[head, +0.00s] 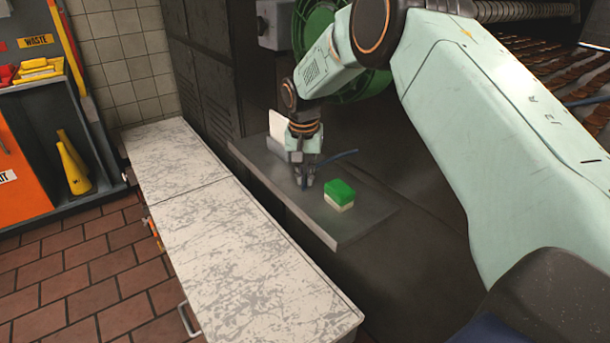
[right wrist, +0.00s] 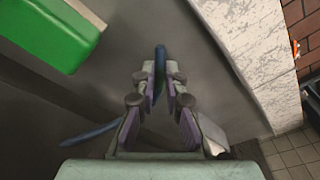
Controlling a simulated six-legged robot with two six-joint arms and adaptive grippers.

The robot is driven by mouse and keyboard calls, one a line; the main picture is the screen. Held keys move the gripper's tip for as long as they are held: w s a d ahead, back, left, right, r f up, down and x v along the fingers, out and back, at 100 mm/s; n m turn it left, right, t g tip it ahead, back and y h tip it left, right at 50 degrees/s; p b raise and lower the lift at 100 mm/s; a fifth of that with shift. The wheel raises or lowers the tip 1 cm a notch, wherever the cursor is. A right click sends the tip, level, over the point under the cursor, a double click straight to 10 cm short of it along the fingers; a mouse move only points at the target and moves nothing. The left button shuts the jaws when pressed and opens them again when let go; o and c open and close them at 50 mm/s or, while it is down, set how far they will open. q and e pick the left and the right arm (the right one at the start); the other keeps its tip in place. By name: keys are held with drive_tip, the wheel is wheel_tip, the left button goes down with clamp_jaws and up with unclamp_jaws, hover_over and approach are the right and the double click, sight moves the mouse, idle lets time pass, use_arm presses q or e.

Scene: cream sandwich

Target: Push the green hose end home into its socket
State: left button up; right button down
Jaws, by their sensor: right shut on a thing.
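My right gripper (head: 303,184) points down over a grey metal shelf (head: 365,222). It is shut on a thin dark blue piece, like a rod or tube. One part of this blue piece (head: 343,156) sticks out to the right of the gripper. In the right wrist view its tip (right wrist: 160,58) shows between the fingertips (right wrist: 161,86), and another length (right wrist: 88,134) shows at lower left. A green reel-like ring (head: 312,28) is behind my right arm and partly hidden by it. I cannot make out a green hose end or a socket. My left gripper is not in view.
A green and white block (head: 339,194) stands on the shelf, right of the gripper; its green part shows in the right wrist view (right wrist: 52,28). A white panel (head: 276,126) stands behind the gripper. A bare marble-topped counter (head: 220,240) runs along the left.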

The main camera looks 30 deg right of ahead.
drive_tip(key=shift+f, duration=0.15)
drive_tip(key=c, duration=1.4)
unclamp_jaws()
